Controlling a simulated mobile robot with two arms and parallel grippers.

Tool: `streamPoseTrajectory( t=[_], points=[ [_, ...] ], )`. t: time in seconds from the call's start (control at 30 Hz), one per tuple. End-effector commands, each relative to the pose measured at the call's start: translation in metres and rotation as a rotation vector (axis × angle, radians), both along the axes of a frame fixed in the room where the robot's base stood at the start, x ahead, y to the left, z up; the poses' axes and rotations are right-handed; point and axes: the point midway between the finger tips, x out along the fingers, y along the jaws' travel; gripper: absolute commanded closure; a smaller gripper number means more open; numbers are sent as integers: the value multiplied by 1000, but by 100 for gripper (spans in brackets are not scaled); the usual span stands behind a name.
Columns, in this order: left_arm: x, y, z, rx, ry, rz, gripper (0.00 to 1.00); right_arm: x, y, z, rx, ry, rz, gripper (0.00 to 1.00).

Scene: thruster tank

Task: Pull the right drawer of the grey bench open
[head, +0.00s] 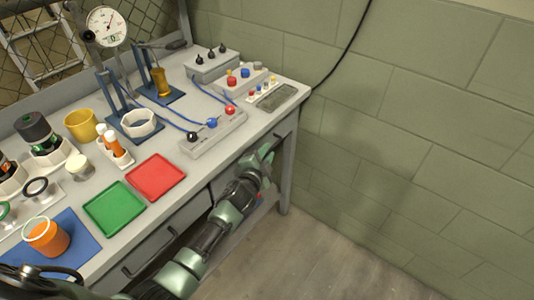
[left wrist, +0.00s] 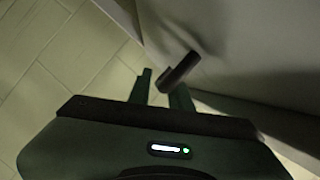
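The grey bench (head: 206,148) stands against the wall. The front of its right drawer is mostly hidden behind my left arm in the head view; I see no clear gap there. My left gripper (head: 268,152) is at the right end of the bench front, just below the top. In the left wrist view, a dark bar handle (left wrist: 180,70) stands out from a grey front panel (left wrist: 245,45). The fingers of my left gripper (left wrist: 160,92) are apart, and the handle's near end shows between them; contact cannot be told. My right gripper is not seen.
The bench top holds a red tray (head: 155,177), a green tray (head: 114,208), an orange cup (head: 46,236) on a blue mat and a grey control box (head: 213,132). Another drawer handle (head: 150,256) shows further left. The floor (head: 300,255) in front is clear.

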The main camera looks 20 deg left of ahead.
Motion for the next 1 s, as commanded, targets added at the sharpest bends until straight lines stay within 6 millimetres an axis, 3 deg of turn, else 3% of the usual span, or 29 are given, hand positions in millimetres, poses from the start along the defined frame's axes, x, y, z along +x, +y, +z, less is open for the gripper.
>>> streamPoseTrajectory(
  t=[0.27, 0.37, 1.0],
  points=[
    [3, 0, -1, 0, 0, 0, 80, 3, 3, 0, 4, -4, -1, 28],
    [2, 0, -1, 0, 0, 0, 100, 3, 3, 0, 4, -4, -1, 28],
    [2, 0, -1, 0, 2, 1, 100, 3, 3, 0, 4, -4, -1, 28]
  ],
)
